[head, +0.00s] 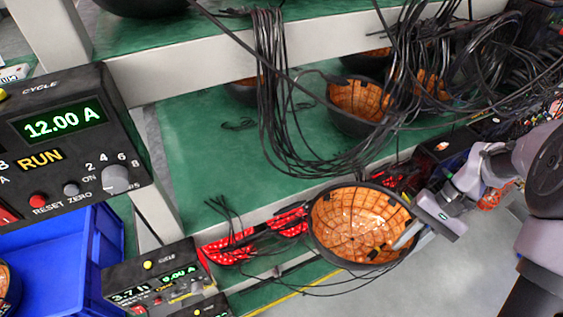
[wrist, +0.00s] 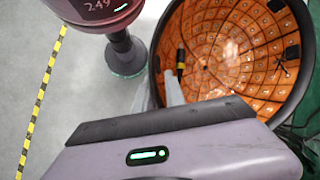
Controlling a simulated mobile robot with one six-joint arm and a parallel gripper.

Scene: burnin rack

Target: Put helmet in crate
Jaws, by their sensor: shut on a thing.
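The helmet (head: 360,226), a black bowl with an orange, wire-gridded inside, has its open side toward the head camera, in front of the lower rack shelf. It fills the upper right of the wrist view (wrist: 235,50). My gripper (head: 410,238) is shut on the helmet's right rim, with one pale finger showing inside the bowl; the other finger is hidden. That finger also shows in the wrist view (wrist: 173,88). The blue crate (head: 70,256) is at the lower left of the head view. Part of an orange-lined helmet (head: 6,284) shows inside it.
Green rack shelves (head: 190,140) hold more orange-lined helmets (head: 358,100) and hanging black cables (head: 275,90). A control box reading 12.00 A (head: 75,140) stands at left, above the crate. Red-and-black straps or leads (head: 230,247) lie beside the held helmet. Grey floor (head: 450,285) is open at lower right.

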